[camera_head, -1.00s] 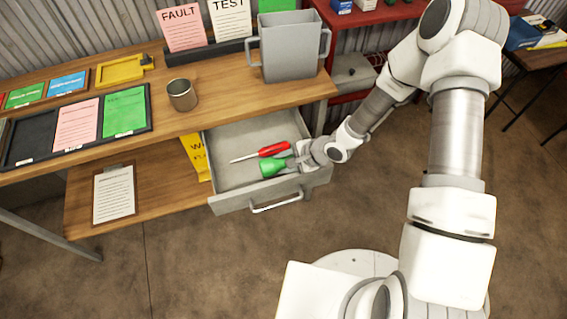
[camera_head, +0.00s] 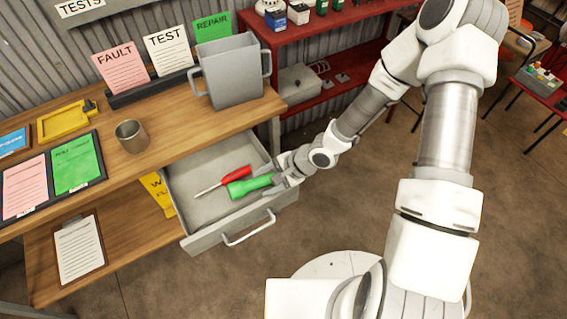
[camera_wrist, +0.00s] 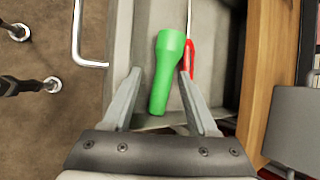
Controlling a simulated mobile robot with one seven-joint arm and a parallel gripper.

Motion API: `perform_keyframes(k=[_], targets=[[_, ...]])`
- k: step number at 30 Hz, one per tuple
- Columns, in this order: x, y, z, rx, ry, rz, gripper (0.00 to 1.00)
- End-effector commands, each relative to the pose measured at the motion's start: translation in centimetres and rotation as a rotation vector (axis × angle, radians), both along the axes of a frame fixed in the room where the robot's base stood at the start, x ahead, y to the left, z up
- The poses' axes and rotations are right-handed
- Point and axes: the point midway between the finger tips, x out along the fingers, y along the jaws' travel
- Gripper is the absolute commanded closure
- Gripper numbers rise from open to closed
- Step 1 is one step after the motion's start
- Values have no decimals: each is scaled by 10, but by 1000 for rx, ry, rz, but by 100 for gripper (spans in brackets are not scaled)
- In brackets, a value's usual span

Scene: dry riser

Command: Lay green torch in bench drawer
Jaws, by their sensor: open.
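The green torch (camera_head: 250,185) lies in the open bench drawer (camera_head: 213,239), beside a red-handled screwdriver (camera_head: 236,173). In the wrist view the torch (camera_wrist: 164,75) lies on the drawer floor, its wide head pointing away from me. My gripper (camera_head: 268,180) is at the right end of the drawer. In the wrist view the jaws of my gripper (camera_wrist: 160,90) are spread apart, with the torch's narrow body between them and gaps on both sides. The right finger is close to the red handle (camera_wrist: 188,58).
The bench top (camera_head: 165,135) overhangs the drawer's back. A grey two-handled container (camera_head: 233,75) and a metal cup (camera_head: 131,136) stand on it. A red shelf unit (camera_head: 300,45) is behind my arm. The floor in front of the drawer is clear.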

Motion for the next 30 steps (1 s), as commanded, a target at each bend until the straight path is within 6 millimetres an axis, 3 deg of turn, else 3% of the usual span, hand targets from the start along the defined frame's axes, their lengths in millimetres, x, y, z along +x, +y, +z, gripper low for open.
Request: perform_keyframes(k=[15,30], targets=[[-6,-42,69,12,-16,-1,24],[-6,-52,80,14,-25,1,24]])
